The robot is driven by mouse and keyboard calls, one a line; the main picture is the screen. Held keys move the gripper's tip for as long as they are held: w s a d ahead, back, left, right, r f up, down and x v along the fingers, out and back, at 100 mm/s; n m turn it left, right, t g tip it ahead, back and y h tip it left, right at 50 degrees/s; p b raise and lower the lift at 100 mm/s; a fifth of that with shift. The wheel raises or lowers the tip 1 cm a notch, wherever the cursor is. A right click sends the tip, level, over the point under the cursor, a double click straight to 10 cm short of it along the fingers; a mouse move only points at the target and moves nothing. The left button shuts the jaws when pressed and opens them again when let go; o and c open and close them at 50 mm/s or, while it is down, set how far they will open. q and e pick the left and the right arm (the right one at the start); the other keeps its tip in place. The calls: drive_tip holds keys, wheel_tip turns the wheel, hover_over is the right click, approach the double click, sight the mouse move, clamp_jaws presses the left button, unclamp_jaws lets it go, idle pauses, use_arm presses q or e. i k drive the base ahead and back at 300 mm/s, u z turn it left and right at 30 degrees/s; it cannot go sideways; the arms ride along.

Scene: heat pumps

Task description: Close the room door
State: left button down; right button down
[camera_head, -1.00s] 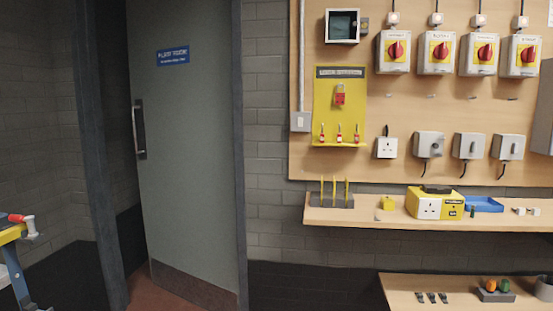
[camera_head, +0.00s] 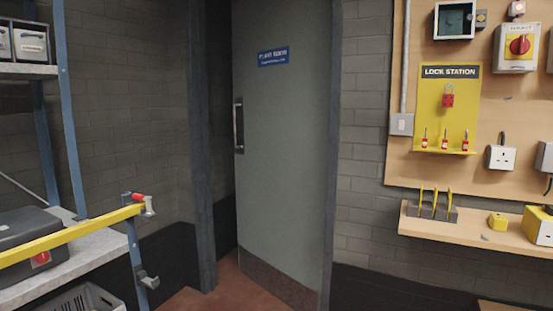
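The room door (camera_head: 285,160) is a grey-green panel with a blue sign (camera_head: 273,57) near its top and a darker kick plate along its bottom. It stands ajar. Its left edge, with the vertical pull handle (camera_head: 239,125), is apart from the dark left door post (camera_head: 203,150) and seems swung away from me. A dark gap shows between them. The right edge meets the right post (camera_head: 331,150). Neither of my grippers is in view.
A blue-framed shelf rack (camera_head: 70,120) stands at the left, with a yellow bar (camera_head: 75,236) sticking out towards the doorway. A wooden lock-station board (camera_head: 400,150) and a shelf (camera_head: 410,219) are at the right. The reddish floor (camera_head: 225,290) before the door is clear.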

sight(281, 50)
drive_tip(key=z, duration=0.05)
drive_tip(key=i, duration=1.4)
drive_tip(key=u, duration=0.35)
drive_tip(key=i, duration=2.7)
drive_tip(key=u, duration=0.55)
